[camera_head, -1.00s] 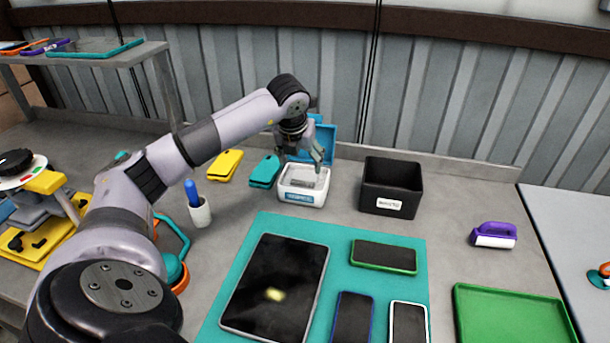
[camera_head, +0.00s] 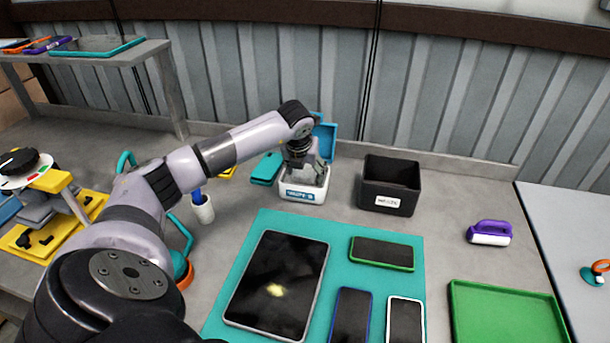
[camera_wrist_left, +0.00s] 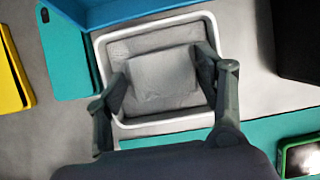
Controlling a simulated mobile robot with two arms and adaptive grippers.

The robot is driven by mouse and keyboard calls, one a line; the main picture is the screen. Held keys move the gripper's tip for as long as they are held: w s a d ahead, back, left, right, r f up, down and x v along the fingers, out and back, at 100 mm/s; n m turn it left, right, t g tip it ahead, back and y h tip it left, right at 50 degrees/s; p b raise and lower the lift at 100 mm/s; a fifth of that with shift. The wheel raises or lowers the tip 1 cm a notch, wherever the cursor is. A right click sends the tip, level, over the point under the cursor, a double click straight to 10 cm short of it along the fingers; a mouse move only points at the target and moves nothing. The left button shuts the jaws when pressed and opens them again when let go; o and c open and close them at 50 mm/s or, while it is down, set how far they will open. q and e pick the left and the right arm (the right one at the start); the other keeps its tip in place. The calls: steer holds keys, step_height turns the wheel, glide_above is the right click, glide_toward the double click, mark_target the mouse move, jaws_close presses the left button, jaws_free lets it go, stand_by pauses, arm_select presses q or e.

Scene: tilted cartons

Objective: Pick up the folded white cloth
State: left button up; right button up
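The folded cloth (camera_wrist_left: 162,82) shows pale grey in the left wrist view, inside a white open box (camera_head: 300,196) with a raised blue lid (camera_head: 325,143). In the head view the cloth is hard to make out behind the gripper and the box wall. My left gripper (camera_head: 316,176) points down into the box. In the left wrist view its open fingers (camera_wrist_left: 163,74) stand on either side of the cloth, close to its edges; I cannot tell whether they touch it. My right gripper is not in view.
A black bin (camera_head: 390,187) stands right of the box, and a teal case (camera_head: 266,169) lies left of it. A teal mat (camera_head: 341,260) with a tablet (camera_head: 277,285) and phones is in front. A white cup (camera_head: 202,210) stands at left. A purple-handled brush (camera_head: 489,233) lies right.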

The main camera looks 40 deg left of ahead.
mark_target(305, 174)
arm_select(q)
steer(key=c, duration=0.6)
steer(key=shift+r, duration=0.15)
steer(key=shift+r, duration=0.55)
step_height(305, 174, up, 19)
steer(key=shift+f+b, duration=0.15)
steer(key=shift+b, duration=1.05)
